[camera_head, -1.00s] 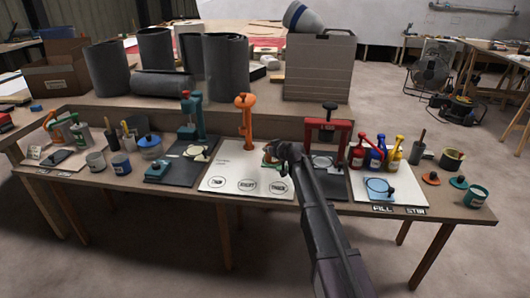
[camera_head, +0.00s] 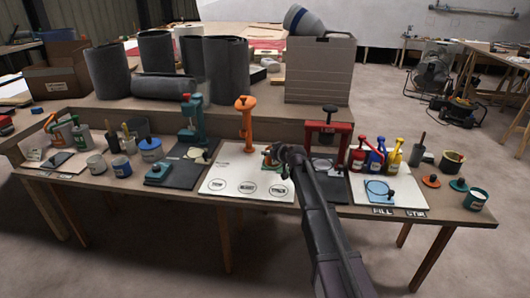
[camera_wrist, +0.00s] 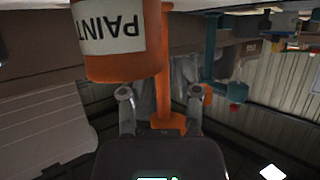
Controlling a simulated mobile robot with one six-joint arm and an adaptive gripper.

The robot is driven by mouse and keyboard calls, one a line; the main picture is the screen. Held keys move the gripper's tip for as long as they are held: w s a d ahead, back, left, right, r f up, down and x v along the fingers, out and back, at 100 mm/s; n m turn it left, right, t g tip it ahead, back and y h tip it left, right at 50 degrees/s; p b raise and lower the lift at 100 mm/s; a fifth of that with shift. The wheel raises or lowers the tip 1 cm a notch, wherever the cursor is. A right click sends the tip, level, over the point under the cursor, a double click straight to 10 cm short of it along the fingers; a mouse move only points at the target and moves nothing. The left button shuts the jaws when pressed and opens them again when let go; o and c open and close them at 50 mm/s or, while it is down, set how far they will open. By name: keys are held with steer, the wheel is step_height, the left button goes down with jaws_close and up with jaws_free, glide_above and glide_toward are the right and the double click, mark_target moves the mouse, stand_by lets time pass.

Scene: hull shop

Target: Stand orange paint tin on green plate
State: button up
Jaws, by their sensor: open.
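The orange paint tin (camera_wrist: 122,45) with a white PAINT label fills the upper left of the wrist view, upside down there. In the head view it is small and partly hidden, at the left of my gripper (camera_head: 282,163). The gripper is open; its fingers in the wrist view (camera_wrist: 160,94) stand apart, just below the tin in the picture, with no clear grip on it. I cannot pick out a green plate for certain; a flat teal piece with a dark knob (camera_head: 158,172) lies on a dark board at the left.
An orange post stand (camera_head: 245,122) is close behind the gripper, on a white board (camera_head: 225,180) with printed circles. A red press (camera_head: 328,130) and red, blue and yellow bottles (camera_head: 375,155) stand to the right. A teal press (camera_head: 192,120) is left. The board's front part is mostly clear.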

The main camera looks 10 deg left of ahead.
steer(key=p+v, duration=0.4)
steer(key=v, duration=0.7)
steer(key=shift+s, duration=0.15)
steer(key=shift+d+r, duration=0.1)
stand_by(0.3)
steer(key=s+d+f+m+g+h, duration=0.2)
steer(key=s+d, duration=0.4)
steer(key=s, duration=0.4)
steer(key=s+d+f+m+g+h, duration=0.3)
steer(key=s+d, duration=0.4)
steer(key=s, duration=0.4)
steer(key=s+d+f+m+g+h, duration=0.2)
steer(key=s+d+f+g, duration=0.3)
steer(key=s, duration=0.5)
steer(key=shift+s+d+f+m+h, duration=0.35)
steer(key=shift+d+f+h, duration=0.3)
steer(key=shift+d, duration=0.25)
